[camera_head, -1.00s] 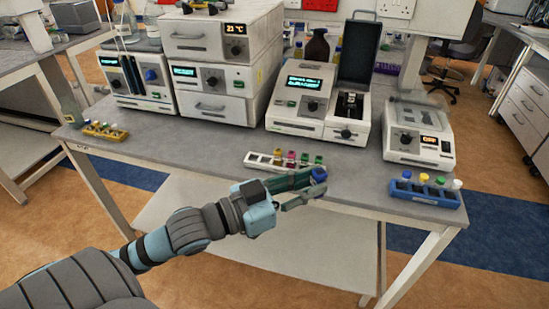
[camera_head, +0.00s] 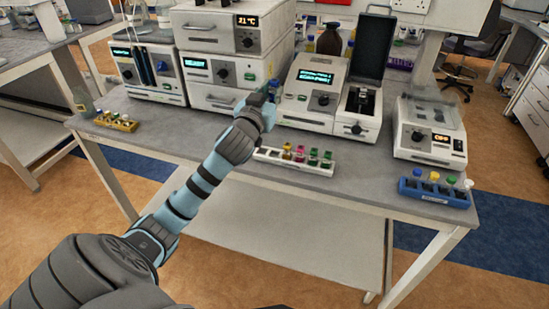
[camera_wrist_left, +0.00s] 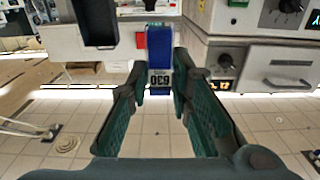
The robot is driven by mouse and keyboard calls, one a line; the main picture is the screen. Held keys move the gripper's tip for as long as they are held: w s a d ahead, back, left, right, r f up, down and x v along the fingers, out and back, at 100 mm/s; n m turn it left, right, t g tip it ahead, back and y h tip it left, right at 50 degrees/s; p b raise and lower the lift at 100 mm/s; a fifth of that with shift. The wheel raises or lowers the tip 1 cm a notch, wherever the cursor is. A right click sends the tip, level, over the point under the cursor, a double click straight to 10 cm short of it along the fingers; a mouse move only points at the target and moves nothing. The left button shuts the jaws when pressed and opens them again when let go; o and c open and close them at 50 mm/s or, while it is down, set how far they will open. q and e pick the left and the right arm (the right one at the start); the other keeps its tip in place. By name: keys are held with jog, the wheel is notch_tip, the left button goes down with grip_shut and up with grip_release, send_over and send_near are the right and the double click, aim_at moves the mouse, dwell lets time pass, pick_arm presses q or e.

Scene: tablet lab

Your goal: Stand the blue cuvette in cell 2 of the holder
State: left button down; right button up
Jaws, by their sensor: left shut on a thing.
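My left gripper (camera_head: 268,98) is held up over the back middle of the bench, in front of the instruments. In the left wrist view its two fingers (camera_wrist_left: 158,92) are shut on the blue cuvette (camera_wrist_left: 159,62), which has a white label reading 630. In the head view the cuvette is small and mostly hidden by the gripper. A white holder (camera_head: 262,155) lies on the bench below and right of the gripper. Yellow, magenta and green cuvettes stand in its right part. My forearm partly covers its left end. My right gripper is not in view.
An instrument (camera_head: 312,92) with a raised dark lid (camera_head: 373,46) and open compartment stands behind the holder. Stacked white units (camera_head: 215,72) stand close behind the gripper. A blue rack (camera_head: 436,194) with capped vials is at right, a yellow rack (camera_head: 116,122) at left. Bare bench surrounds the holder.

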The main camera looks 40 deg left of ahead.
aim_at(272, 158)
pick_arm(q)
notch_tip(272, 158, down, 20)
jog(key=b, duration=0.6)
jog(key=shift+b, duration=0.35)
jog(key=shift+r, duration=0.15)
jog(key=shift+f, duration=0.2)
jog(key=c, duration=1.5)
grip_release()
jog(key=shift+o, duration=0.2)
jog(key=shift+r, duration=0.1)
